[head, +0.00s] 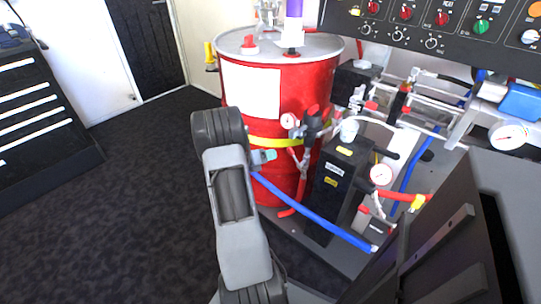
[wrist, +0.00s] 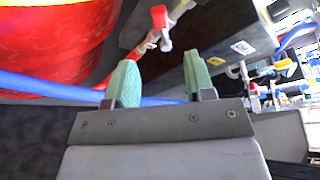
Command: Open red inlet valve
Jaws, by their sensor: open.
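A small valve with a red handle (wrist: 158,17) and a pale metal body shows at the top of the wrist view, between the red drum and a black box. It lies beyond my gripper (wrist: 160,74), roughly in line with the gap between the fingers and apart from them. My gripper is open, with two green fingers spread and nothing between them. In the head view my gripper (head: 263,157) is in front of the red drum (head: 240,190), partly hidden by my arm. I cannot tell for certain which red part there is this valve.
A blue hose (head: 315,217) runs below my gripper to the lower right; it also crosses the wrist view (wrist: 50,88). A black pump box (head: 335,190), gauges and pipes crowd the right. A control panel (head: 440,25) overhangs them. The dark floor (head: 110,220) at left is clear.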

